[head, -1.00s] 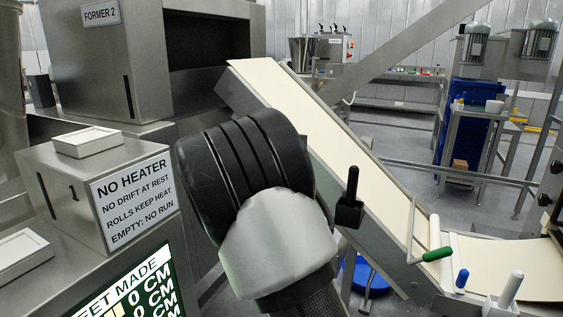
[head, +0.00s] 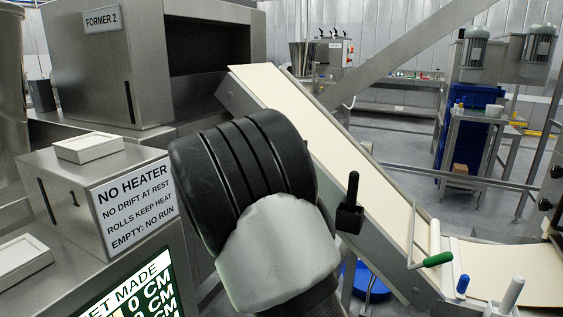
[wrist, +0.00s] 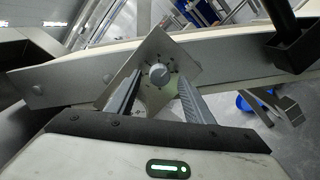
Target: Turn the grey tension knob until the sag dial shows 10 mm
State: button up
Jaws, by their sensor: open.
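In the wrist view, a light grey round knob (wrist: 159,74) sits on a tilted square metal plate (wrist: 183,50) with small dark marks around the knob. The plate is against the side rail of the conveyor. My gripper (wrist: 160,83) is open, with one finger to the left of the knob and one to the right. The knob shows between the fingertips, and I cannot tell whether they touch it. A pale round face (wrist: 153,100) shows partly between the fingers below the knob. I cannot read any sag value. In the head view, my arm hides the knob and gripper.
A cream pasta sheet (head: 310,125) runs down the sloping conveyor. A black handle (head: 350,205) stands up from its side rail, right of the knob in the wrist view (wrist: 290,45). A signed steel box (head: 130,205) stands at left.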

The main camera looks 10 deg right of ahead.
jog(key=p+v, duration=0.2)
jog(key=v, duration=1.3)
jog(key=shift+a, duration=0.1)
jog(key=s+d+f+m+g+y, duration=0.25)
jog(key=s+d+m+g, duration=0.65)
jog(key=s+d, duration=0.8)
jog(key=s+a+f+m+y, duration=0.25)
jog(key=s+m+y, duration=0.35)
jog(key=s, duration=0.6)
jog(key=s+a+r+m+y+p, duration=0.1)
jog(key=r+p, duration=1.1)
jog(key=r, duration=0.1)
jog(key=s+a+r+m+y+p, duration=0.1)
jog(key=a+r+p, duration=0.1)
jog(key=r+p, duration=1.1)
jog(key=shift+r+t, duration=0.2)
jog(key=shift+t, duration=0.1)
